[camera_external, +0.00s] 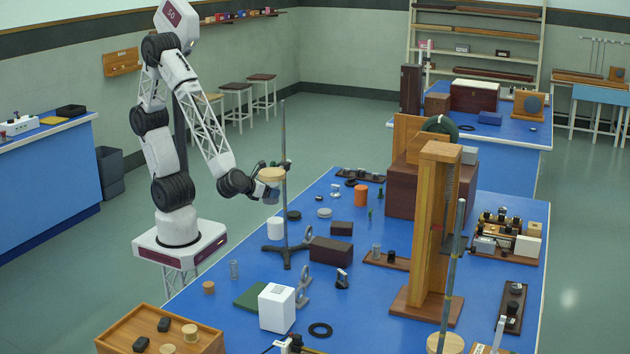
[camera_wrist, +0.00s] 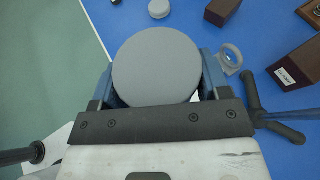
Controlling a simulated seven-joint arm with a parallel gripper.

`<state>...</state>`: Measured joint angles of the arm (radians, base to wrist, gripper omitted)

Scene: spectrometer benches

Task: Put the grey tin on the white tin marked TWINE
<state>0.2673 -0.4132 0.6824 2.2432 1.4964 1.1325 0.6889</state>
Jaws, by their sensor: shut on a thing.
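My gripper (camera_external: 268,190) is shut on the grey tin, high above the blue bench near its left edge. In the wrist view the grey tin (camera_wrist: 156,66) shows as a round grey top between the blue fingers. A plain white cylinder (camera_external: 275,227), likely the white tin, stands upright on the bench below my gripper. No TWINE lettering can be read. In the wrist view it is mostly hidden behind the held tin.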

